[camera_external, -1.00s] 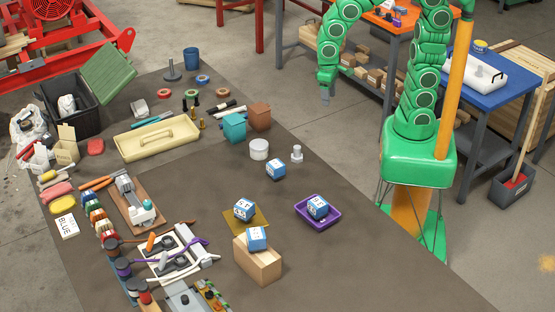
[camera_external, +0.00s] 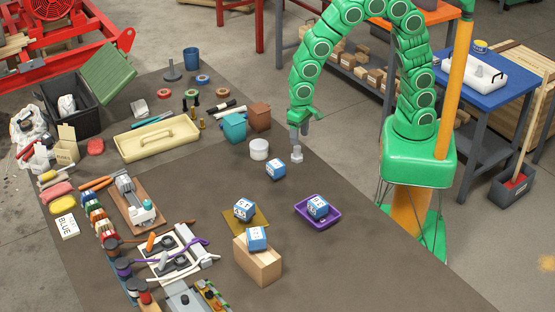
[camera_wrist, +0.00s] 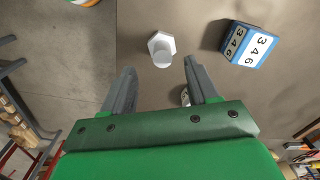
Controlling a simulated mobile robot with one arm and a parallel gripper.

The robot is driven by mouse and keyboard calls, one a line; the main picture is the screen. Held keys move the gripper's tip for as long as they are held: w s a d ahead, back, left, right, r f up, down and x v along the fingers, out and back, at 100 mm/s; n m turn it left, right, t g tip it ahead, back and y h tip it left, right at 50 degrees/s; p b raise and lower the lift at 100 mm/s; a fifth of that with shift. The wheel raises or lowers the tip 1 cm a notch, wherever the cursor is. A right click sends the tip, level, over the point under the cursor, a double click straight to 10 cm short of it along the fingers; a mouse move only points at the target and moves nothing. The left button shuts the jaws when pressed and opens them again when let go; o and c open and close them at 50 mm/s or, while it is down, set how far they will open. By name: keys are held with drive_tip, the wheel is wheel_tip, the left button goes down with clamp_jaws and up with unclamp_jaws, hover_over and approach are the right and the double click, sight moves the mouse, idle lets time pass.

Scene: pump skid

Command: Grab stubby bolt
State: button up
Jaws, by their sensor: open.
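The stubby bolt (camera_external: 297,155) is a pale grey-white bolt on the dark table, near its right edge. In the wrist view the bolt (camera_wrist: 161,47) shows a hexagonal base and a round shank, just beyond the fingertips and roughly between their lines. My gripper (camera_external: 299,136) points down right above the bolt in the external view. In the wrist view my gripper (camera_wrist: 158,68) has its two grey fingers spread wide with nothing between them. I cannot tell whether a finger touches the bolt.
A blue-and-white numbered cube (camera_external: 275,170) sits close by, and also shows in the wrist view (camera_wrist: 249,44). A white round container (camera_external: 259,149) stands to the left of the bolt. A purple tray (camera_external: 333,216) holds another cube. Bare table lies between the bolt and the tray.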

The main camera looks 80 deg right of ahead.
sight(297, 148)
drive_tip(key=shift+w+f, duration=0.15)
drive_tip(key=shift+f, duration=1.5)
drive_tip(key=shift+w+f, duration=0.15)
drive_tip(key=shift+f, duration=1.45)
clamp_jaws()
